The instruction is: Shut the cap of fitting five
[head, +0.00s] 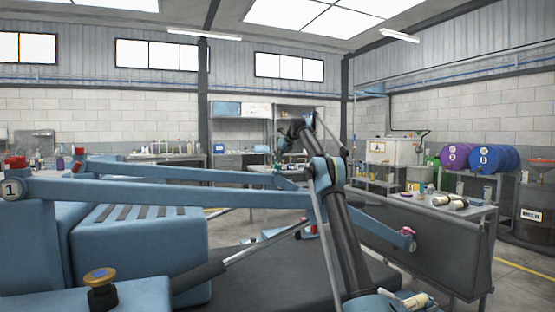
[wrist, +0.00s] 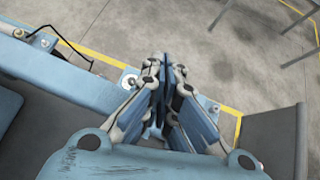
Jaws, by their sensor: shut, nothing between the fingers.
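My gripper (wrist: 163,65) is shut and empty in the wrist view, its fingers together above the edge of a blue beam. A round pale disc with a dark centre (wrist: 128,82) sits on the beam just left of the fingers; I cannot read a number on it. Farther up-left on the beam is a small brass-coloured fitting (wrist: 43,40), with a thin black line trailing from it over the floor. I cannot tell which is fitting five or make out its cap.
A grey bench (head: 420,245) with bottles and cylinders stands at the right, with purple (head: 457,156) and blue (head: 497,158) drums behind it. A dark waste drum (head: 533,218) is at the far right. The wrist view shows open concrete floor (wrist: 215,50) beyond the beam.

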